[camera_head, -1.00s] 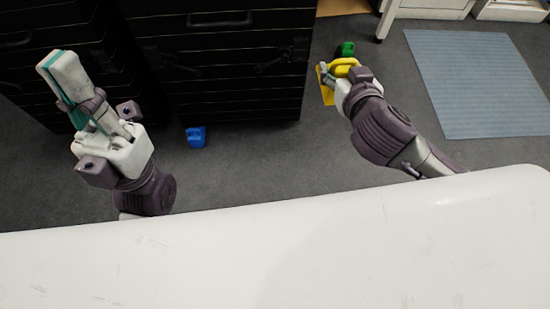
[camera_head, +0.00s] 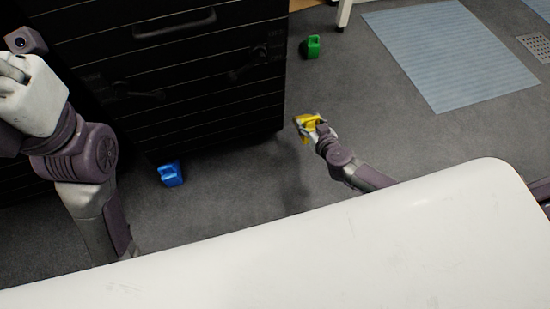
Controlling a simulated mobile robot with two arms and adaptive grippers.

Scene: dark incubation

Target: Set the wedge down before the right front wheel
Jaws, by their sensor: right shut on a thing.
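My right gripper (camera_head: 318,131) is shut on a yellow wedge (camera_head: 308,122). It holds the wedge low, just right of the front right corner of a large black cabinet (camera_head: 190,75). Whether the wedge touches the floor I cannot tell. The gripper's fingers are small and partly hidden by the wedge. No wheel shows; the cabinet's underside is dark. My left gripper is cut off at the left edge, with only its white body (camera_head: 30,95) in view and its fingertips out of frame.
A blue block-like thing (camera_head: 171,174) stands on the floor at the cabinet's front. A green one (camera_head: 312,47) stands beyond the yellow wedge, by the cabinet's right side. A light blue mat (camera_head: 450,55) lies at the right. Grey floor around the wedge is clear.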

